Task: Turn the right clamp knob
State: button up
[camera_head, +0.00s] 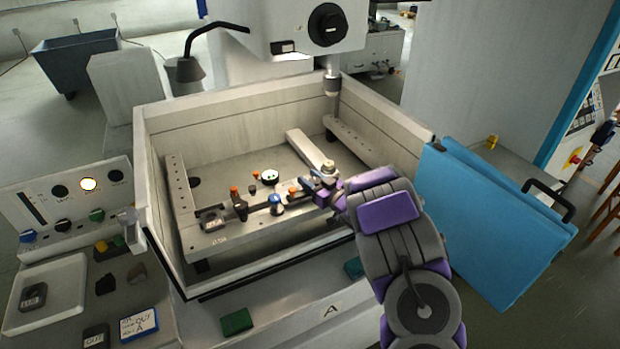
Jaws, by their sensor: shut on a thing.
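A metal fixture plate (215,238) lies across the open machine tank, with small clamps and knobs along it. A blue-topped knob (276,202) stands near its middle and a black clamp knob (239,206) stands farther left. Orange-tipped parts (293,191) stand beside them. My gripper (318,187) reaches in from the right, low over the right end of the plate. It is shut on what appears to be the right clamp knob, which is mostly hidden by the fingers and wrist. The knob's turn angle cannot be seen.
The tank walls (245,108) rise around the fixture. The machine head (300,30) and its vertical nozzle (332,85) hang above and behind. A blue panel (490,220) stands right of my arm. A control console (65,205) and tray (45,300) are at the left.

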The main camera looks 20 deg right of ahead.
jog(key=shift+d+m+t+h, duration=0.2)
jog(key=shift+m+t+h, duration=0.2)
jog(key=shift+m+h, duration=1.25)
jog(key=shift+n+h, duration=0.35)
jog(key=o, duration=1.1)
jog(key=shift+d, duration=0.15)
jog(key=shift+c, duration=0.2)
jog(key=s+d+p, duration=0.1)
jog(key=s+p, duration=0.6)
jog(key=s, duration=1)
